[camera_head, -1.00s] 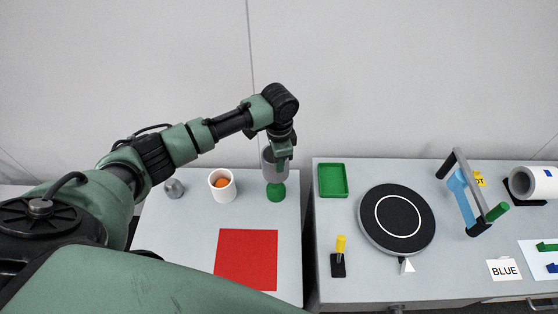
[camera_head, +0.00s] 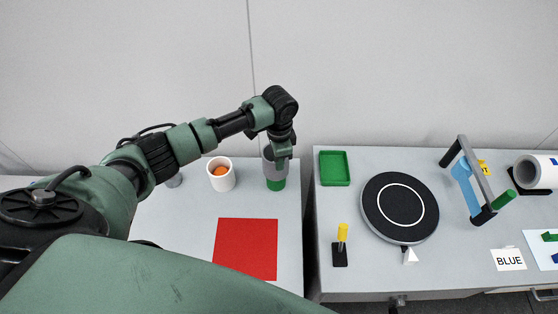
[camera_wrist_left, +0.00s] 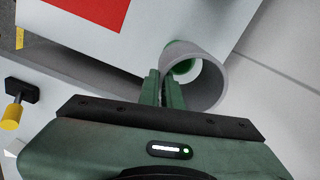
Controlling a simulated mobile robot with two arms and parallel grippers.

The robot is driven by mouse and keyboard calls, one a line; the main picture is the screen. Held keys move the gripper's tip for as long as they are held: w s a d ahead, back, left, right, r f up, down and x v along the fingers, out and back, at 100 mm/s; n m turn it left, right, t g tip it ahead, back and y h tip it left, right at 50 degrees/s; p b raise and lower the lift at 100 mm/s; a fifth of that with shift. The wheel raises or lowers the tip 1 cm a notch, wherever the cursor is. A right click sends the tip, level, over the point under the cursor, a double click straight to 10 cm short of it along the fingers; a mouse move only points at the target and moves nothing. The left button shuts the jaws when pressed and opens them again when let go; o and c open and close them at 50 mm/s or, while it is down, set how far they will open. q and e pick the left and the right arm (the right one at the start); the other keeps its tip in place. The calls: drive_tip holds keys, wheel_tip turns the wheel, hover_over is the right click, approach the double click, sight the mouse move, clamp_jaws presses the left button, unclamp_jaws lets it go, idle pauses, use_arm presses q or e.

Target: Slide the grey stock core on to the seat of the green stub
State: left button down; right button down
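The grey stock core (camera_head: 267,168) is a hollow tube standing upright at the green stub (camera_head: 276,185) on the left table. Its lower end meets the green; the wide green base shows below it. In the left wrist view green shows inside the bore of the core (camera_wrist_left: 217,92). How far down it sits on the seat I cannot tell. My left gripper (camera_head: 283,155) is shut on the core's wall; its fingers also show in the left wrist view (camera_wrist_left: 163,90). My right gripper is out of view.
A white cup (camera_head: 222,180) with an orange thing inside stands left of the stub, and a red mat (camera_head: 246,250) lies in front. A gap separates the right table, which holds a green tray (camera_head: 334,168), a black turntable (camera_head: 400,206) and a blue-and-grey handle frame (camera_head: 466,187).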

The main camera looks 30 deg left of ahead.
sight(279, 180)
use_arm(q)
drive_tip(key=shift+f, duration=0.15)
drive_tip(key=shift+f, duration=0.1)
drive_tip(key=shift+f+b, duration=1.1)
drive_tip(key=shift+f, duration=0.7)
drive_tip(key=shift+f+b, duration=1.25)
drive_tip(key=shift+f, duration=0.85)
drive_tip(key=c, duration=1.5)
unclamp_jaws()
drive_tip(key=shift+r, duration=0.1)
drive_tip(key=shift+c, duration=0.2)
wheel_tip(279, 180, up, 8)
drive_tip(key=shift+f+b, duration=0.1)
drive_tip(key=shift+b, duration=0.35)
